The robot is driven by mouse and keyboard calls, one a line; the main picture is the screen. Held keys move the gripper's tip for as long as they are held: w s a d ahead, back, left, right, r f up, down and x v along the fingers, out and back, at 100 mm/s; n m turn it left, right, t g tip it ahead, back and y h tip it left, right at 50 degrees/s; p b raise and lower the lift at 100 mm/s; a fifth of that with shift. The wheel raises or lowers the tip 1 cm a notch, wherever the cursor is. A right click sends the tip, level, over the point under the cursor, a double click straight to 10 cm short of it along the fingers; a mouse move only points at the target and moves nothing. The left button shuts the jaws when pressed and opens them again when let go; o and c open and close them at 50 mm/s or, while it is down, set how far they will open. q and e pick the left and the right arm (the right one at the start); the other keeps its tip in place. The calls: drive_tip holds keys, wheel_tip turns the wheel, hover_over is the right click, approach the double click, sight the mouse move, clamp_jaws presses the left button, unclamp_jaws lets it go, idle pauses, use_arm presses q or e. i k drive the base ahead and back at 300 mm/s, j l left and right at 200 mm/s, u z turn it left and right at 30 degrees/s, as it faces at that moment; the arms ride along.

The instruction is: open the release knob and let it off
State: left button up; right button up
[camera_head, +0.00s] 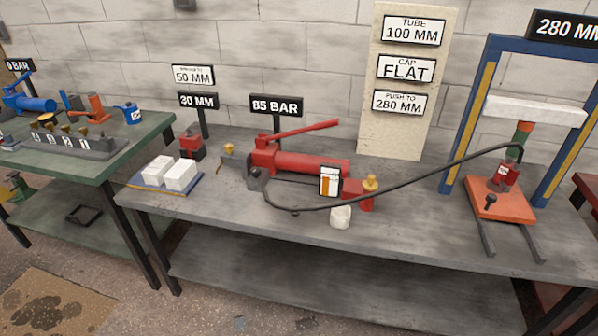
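A red hand pump (305,164) lies on the grey bench, its red lever (300,132) raised at a slant above the body. A brass-coloured knob (370,183) stands upright at the pump's right end. Another small brass-coloured piece (228,150) is by its left end. I cannot tell which one is the release knob, or whether it is open. A black hose (420,176) runs from the pump to a small red cylinder (507,174) on the orange plate of a press frame (466,125). Neither of my grippers is in view.
A white block (341,217) sits in front of the pump. White blocks on a blue tray (142,184) and a red jack (191,146) are to its left. Signs stand behind. A green table (130,160) adjoins at left. The grey bench's front (250,222) is mostly clear.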

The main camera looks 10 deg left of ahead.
sight(255, 172)
drive_tip(key=i+j+u, duration=0.2)
drive_tip(key=i+u, duration=0.15)
drive_tip(key=i+j+u, duration=0.1)
drive_tip(key=i+u, duration=0.6)
drive_tip(key=i, duration=0.1)
